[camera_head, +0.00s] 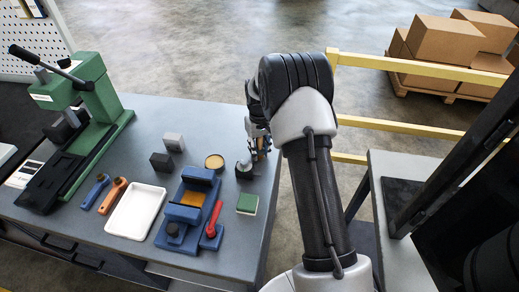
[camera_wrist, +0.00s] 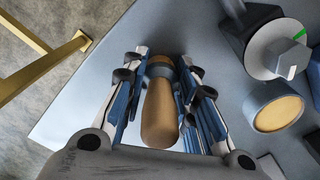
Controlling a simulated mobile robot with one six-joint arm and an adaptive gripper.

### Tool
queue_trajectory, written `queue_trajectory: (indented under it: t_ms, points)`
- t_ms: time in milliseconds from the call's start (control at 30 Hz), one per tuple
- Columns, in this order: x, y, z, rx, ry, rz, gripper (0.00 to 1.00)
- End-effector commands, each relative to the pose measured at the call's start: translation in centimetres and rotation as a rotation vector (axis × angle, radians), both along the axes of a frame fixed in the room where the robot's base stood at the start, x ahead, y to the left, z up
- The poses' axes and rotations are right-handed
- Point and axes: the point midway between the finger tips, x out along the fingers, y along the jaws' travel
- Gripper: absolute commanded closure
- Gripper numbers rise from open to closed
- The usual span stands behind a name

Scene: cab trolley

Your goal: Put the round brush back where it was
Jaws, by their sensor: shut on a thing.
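My gripper (camera_wrist: 160,68) is shut on the round brush (camera_wrist: 160,112), with a finger on each side of its brown wooden handle. In the wrist view the handle's rounded end is towards the camera, with a grey collar beyond it. The bristles are hidden. In the head view my gripper (camera_head: 259,143) is over the right edge area of the grey table (camera_head: 150,110), and a bit of the brown handle shows between its fingers. I cannot tell whether the brush touches the table.
A green-and-white block (camera_head: 247,204), a blue fixture (camera_head: 186,212), a white tray (camera_head: 135,212) and a green press (camera_head: 90,85) also stand on the table. A yellow rail (camera_head: 400,127) lies beyond.

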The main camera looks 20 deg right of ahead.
Motion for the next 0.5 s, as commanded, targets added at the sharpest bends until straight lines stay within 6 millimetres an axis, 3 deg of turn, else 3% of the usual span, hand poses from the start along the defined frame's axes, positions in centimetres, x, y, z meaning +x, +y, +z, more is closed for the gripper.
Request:
queue_trajectory:
  t_ms: [33, 67, 333, 500]
  points:
    - [-0.01, 0.0, -0.28, 0.0, 0.001, 0.0, 0.97]
    - [-0.01, 0.0, -0.2, 0.0, 0.001, 0.0, 0.72]
    - [-0.02, 0.0, -0.15, 0.0, 0.001, 0.0, 0.54]
    - [-0.02, 0.0, -0.15, 0.0, 0.001, 0.0, 0.53]
